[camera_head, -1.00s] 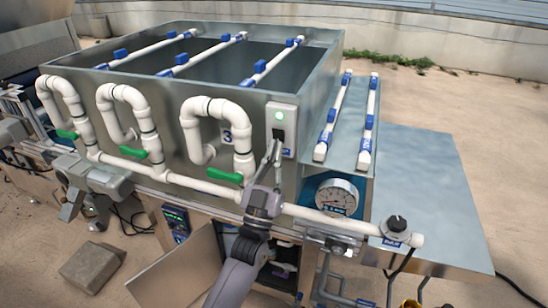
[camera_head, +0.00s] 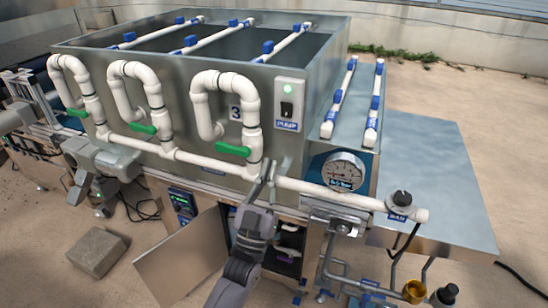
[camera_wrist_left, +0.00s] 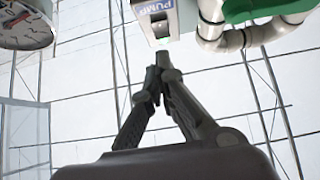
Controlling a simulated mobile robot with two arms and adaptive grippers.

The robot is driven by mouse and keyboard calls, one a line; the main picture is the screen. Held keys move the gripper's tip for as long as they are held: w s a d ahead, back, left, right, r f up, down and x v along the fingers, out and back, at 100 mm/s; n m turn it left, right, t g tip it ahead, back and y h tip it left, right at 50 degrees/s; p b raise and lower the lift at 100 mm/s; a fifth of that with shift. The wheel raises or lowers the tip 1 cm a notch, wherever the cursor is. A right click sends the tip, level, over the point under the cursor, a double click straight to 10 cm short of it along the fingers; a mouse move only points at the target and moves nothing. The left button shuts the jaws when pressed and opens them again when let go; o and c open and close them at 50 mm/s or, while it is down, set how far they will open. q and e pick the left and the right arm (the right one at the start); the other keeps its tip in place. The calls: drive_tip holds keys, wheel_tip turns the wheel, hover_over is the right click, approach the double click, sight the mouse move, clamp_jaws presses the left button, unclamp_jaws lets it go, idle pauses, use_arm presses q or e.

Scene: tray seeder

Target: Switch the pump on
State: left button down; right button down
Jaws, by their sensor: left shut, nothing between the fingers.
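The pump switch box (camera_head: 289,98) is a pale upright plate on the tank's front wall, with a blue PUMP label under it. Its round lamp (camera_head: 288,89) glows green above a black rocker switch (camera_head: 287,109); I cannot tell its tilt. My left gripper (camera_head: 268,172) is shut and empty, below the box and apart from it, by the white pipe.
White pipe loops with green valve handles (camera_head: 233,151) stand left of the box. A round gauge (camera_head: 343,172) and a black knob (camera_head: 401,198) are to the right. An open cabinet door (camera_head: 180,258) is below. A grey block (camera_head: 97,252) lies on the ground.

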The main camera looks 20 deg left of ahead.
use_arm(q)
drive_tip(key=shift+v, duration=1.15)
use_arm(e)
drive_tip(key=shift+s+d+f, duration=0.1)
drive_tip(key=shift+s+f, duration=0.15)
drive_tip(key=shift+s, duration=0.3)
drive_tip(key=shift+s+f, duration=0.2)
drive_tip(key=shift+s, duration=0.3)
use_arm(q)
drive_tip(key=shift+w+f, duration=0.1)
drive_tip(key=shift+w, duration=0.05)
